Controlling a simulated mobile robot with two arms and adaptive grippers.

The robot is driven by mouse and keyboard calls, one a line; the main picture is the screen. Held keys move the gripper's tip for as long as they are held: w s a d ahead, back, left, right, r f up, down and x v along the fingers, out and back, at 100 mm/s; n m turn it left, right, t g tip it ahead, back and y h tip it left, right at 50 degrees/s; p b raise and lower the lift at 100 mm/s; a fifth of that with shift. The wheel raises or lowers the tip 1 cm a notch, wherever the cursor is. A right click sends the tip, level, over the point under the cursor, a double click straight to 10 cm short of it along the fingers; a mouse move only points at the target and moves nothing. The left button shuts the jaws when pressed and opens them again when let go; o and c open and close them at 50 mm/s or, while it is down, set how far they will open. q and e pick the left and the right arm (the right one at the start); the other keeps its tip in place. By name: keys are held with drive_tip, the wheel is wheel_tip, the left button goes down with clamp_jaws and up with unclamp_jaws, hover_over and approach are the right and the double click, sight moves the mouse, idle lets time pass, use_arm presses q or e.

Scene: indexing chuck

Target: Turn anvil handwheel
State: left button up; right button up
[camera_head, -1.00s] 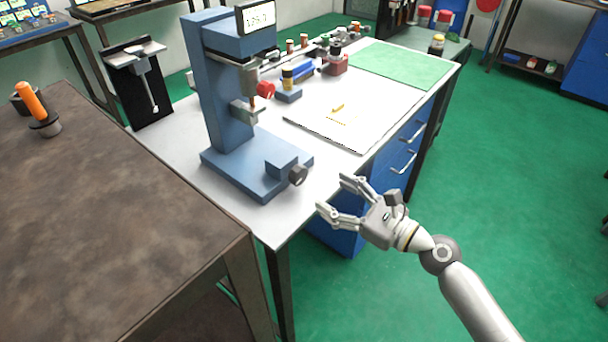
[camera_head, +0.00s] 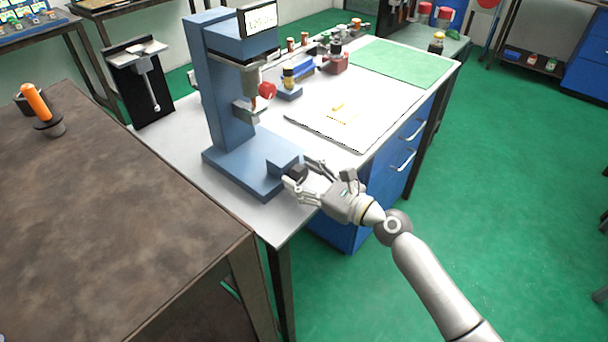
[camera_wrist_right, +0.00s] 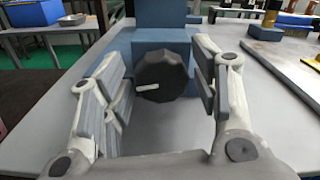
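The blue measuring stand (camera_head: 232,125) with a digital display stands on the white bench. Its dark anvil handwheel (camera_head: 297,174) sits on the small block at the front of its base. In the right wrist view the handwheel (camera_wrist_right: 162,76) is a dark, many-sided knob with a light pin on its face. My right gripper (camera_head: 298,178) is open, its fingers on either side of the handwheel. In the wrist view the right gripper (camera_wrist_right: 160,85) shows the knob between the finger pads, with visible gaps beside it. My left gripper is not in view.
The white bench (camera_head: 290,218) has a clear front corner. A white sheet (camera_head: 335,122) and green mat (camera_head: 405,64) lie behind. A brown table (camera_head: 110,220) with an orange-handled tool (camera_head: 37,103) stands at left. The red knob (camera_head: 267,90) is on the stand.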

drive_tip(key=c, duration=0.7)
drive_tip(key=shift+n, duration=0.4)
drive_tip(key=n+b, duration=0.1)
drive_tip(key=n, duration=0.2)
drive_tip(key=shift+f+b, duration=0.1)
drive_tip(key=shift+b, duration=0.2)
drive_tip(key=shift+a+n+b, duration=0.1)
drive_tip(key=shift+n+b, duration=0.4)
drive_tip(key=shift+n, duration=1.1)
drive_tip(key=shift+s, duration=0.1)
drive_tip(key=o, duration=1)
drive_tip(key=shift+c, duration=0.2)
drive_tip(key=shift+o, duration=0.3)
